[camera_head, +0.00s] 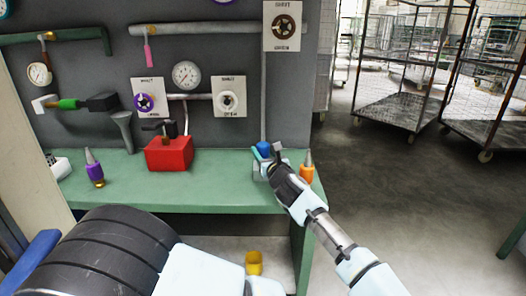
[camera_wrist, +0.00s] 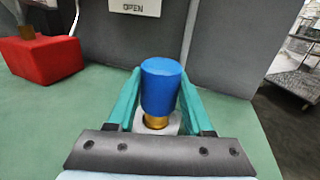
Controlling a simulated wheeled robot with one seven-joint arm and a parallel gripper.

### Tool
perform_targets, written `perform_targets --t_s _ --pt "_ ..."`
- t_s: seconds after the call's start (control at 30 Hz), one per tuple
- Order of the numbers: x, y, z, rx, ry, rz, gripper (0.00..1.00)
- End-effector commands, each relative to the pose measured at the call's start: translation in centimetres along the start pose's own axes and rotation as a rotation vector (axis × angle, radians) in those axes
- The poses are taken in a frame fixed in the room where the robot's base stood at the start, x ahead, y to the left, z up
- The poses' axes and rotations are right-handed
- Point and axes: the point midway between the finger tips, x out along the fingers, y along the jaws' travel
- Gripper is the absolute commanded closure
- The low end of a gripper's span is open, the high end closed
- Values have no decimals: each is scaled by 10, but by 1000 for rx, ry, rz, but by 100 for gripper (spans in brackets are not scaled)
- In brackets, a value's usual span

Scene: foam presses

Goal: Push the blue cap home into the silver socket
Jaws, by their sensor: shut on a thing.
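The blue cap (camera_wrist: 161,84) stands upright between the teal fingers of my gripper (camera_wrist: 160,100), which are shut on it. Below the cap a brass-coloured part (camera_wrist: 156,122) shows, above a pale surface that may be the silver socket (camera_wrist: 172,129). Whether the brass part touches the socket cannot be told. In the head view my gripper (camera_head: 265,153) reaches in from the right to the blue cap (camera_head: 264,148) near the right end of the green bench. The silver socket (camera_head: 257,170) shows there as a small grey block under the cap, partly hidden by my gripper.
An orange bottle (camera_head: 307,168) stands close right of my gripper on the green bench (camera_head: 220,190). A red block (camera_head: 169,154) and a purple bottle (camera_head: 94,168) stand further left. A grey panel with pipes, gauges and valves rises behind. The bench between the red block and socket is clear.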

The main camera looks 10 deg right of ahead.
Motion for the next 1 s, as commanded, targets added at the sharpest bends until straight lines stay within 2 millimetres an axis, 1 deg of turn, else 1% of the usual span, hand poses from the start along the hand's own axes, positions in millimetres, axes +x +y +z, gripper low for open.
perform_targets --t_s 0.03,0.2,0.73,1.0 --pt "-2 0 -7 21 -3 -7 100" --pt "-2 0 -12 21 -2 -6 100" --pt "-2 1 -24 20 -2 -6 100" --pt "-2 0 -25 20 -2 -7 100"
